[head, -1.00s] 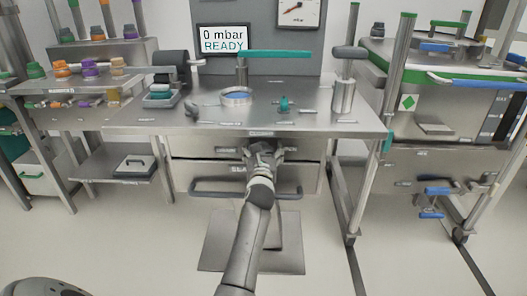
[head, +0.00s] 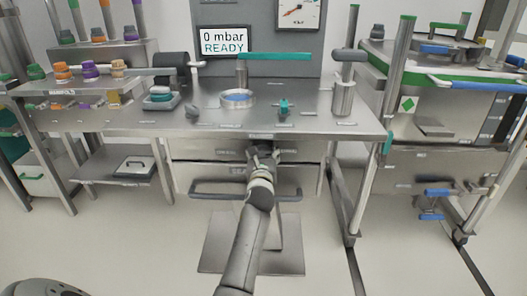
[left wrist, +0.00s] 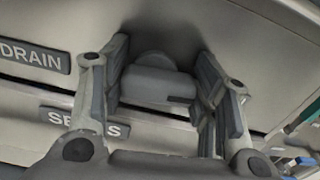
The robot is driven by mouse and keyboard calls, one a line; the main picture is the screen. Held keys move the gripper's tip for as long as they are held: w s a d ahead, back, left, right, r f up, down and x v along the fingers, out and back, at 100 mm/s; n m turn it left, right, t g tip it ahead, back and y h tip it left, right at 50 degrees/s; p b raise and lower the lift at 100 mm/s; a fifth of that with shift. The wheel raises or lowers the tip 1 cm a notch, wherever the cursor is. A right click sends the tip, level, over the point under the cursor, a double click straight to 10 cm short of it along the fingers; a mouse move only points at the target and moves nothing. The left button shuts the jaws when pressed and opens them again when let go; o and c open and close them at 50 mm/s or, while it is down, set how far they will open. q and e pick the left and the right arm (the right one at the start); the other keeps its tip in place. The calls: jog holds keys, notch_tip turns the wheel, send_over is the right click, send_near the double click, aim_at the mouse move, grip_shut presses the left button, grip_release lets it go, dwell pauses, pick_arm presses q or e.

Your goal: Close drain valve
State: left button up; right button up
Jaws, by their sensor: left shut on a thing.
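The drain valve's grey handle (left wrist: 158,84) shows in the left wrist view, on the front panel beside the "DRAIN" label (left wrist: 33,56). My left gripper (head: 263,155) is at the front panel under the middle table's edge in the head view. In the left wrist view its two fingers (left wrist: 163,80) stand on either side of the handle and are shut on it. In the head view the gripper hides the handle. My right gripper is not in view.
A drawer front with a long dark bar handle (head: 225,188) lies just below the gripper. The tabletop (head: 210,120) holds a ring with a blue inside (head: 238,99) and a small teal valve (head: 283,107). A screen (head: 224,41) reads "0 mbar READY".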

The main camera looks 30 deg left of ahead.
pick_arm(q)
jog(key=n+p, duration=0.1)
jog(key=n, duration=0.2)
jog(key=shift+s+a+n, duration=0.1)
jog(key=shift+n, duration=1.8)
jog(key=n, duration=0.2)
jog(key=shift+s+a+n, duration=0.1)
jog(key=shift+n, duration=0.3)
jog(key=n, duration=0.2)
jog(key=shift+f+n, duration=0.1)
jog(key=shift+n, duration=0.3)
jog(key=n, duration=0.3)
jog(key=shift+a, duration=0.15)
jog(key=shift+f+n, duration=0.1)
jog(key=shift+n, duration=0.5)
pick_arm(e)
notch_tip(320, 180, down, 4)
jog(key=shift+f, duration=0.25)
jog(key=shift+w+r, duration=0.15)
